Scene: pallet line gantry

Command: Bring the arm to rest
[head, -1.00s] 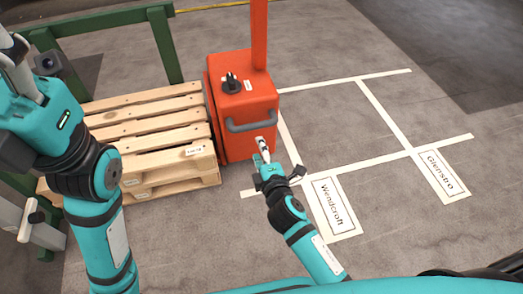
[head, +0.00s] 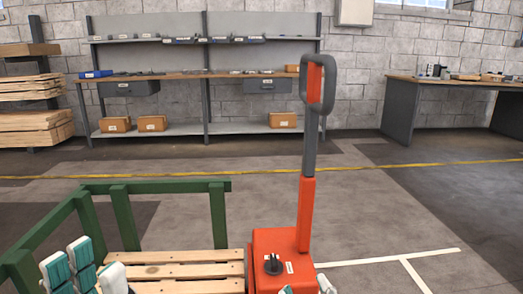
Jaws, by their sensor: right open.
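My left gripper (head: 84,268) shows at the bottom left edge. Its white and teal fingers point up in front of the green frame and the pallet, and the picture cuts off the rest. I cannot tell whether it is open or shut. My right gripper (head: 307,287) shows only as fingertips at the bottom edge, in front of the orange pallet truck (head: 263,245). The tips are apart, so it is open, and nothing shows between them. Both arms are out of the picture below.
A wooden pallet (head: 180,257) lies left of the truck, with a green frame (head: 150,187) behind it. The truck's tall handle (head: 308,140) stands upright. Shelving (head: 205,85), a desk (head: 450,84) and stacked planks (head: 35,115) line the wall. Floor (head: 400,215) at the right is clear.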

